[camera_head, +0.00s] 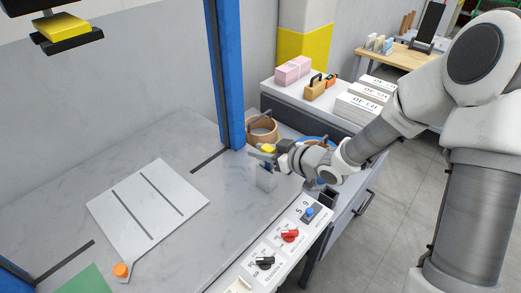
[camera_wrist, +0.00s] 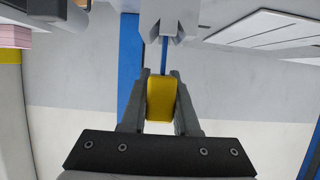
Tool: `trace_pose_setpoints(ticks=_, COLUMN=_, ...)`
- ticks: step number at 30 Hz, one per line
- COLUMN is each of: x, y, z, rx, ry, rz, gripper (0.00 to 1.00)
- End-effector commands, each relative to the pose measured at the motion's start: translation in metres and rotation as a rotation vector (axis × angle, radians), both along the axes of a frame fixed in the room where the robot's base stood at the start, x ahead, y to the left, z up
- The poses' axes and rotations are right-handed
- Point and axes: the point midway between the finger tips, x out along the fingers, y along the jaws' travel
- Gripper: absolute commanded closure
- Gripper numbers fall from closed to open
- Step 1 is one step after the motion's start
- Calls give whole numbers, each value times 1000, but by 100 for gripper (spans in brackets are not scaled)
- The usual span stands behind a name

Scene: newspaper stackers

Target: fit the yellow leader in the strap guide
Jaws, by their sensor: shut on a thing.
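The yellow leader (camera_wrist: 161,100) is a small rounded block held between the two fingers of my gripper (camera_wrist: 161,78). In the head view the leader (camera_head: 267,148) shows at the tip of my gripper (camera_head: 267,154), above the right edge of the grey worktop. A pale grey forked piece, which looks like the strap guide (camera_wrist: 166,20), is ahead of the leader in the wrist view. A thin blue strip (camera_wrist: 164,57) shows between the leader and the fork. Leader and fork look apart.
A blue post (camera_head: 227,75) rises behind my gripper. A tan strap roll (camera_head: 262,130) lies beyond it. A control panel (camera_head: 277,245) with knobs runs along the front edge. A slotted white plate (camera_head: 148,207) lies left; the worktop between is clear.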

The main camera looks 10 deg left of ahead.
Motion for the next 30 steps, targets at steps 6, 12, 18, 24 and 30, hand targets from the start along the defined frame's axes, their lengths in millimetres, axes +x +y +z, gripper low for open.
trace_pose_setpoints(ticks=6, x=0, y=0, z=-5, rx=0, ry=0, rz=0, gripper=100)
trace_pose_setpoints(ticks=12, x=0, y=0, z=-9, rx=0, ry=0, rz=0, gripper=100)
trace_pose_setpoints(ticks=18, x=0, y=0, z=-13, rx=0, ry=0, rz=0, gripper=100)
trace_pose_setpoints(ticks=24, x=0, y=0, z=-17, rx=0, ry=0, rz=0, gripper=100)
trace_pose_setpoints(ticks=30, x=0, y=0, z=-21, rx=0, ry=0, rz=0, gripper=100)
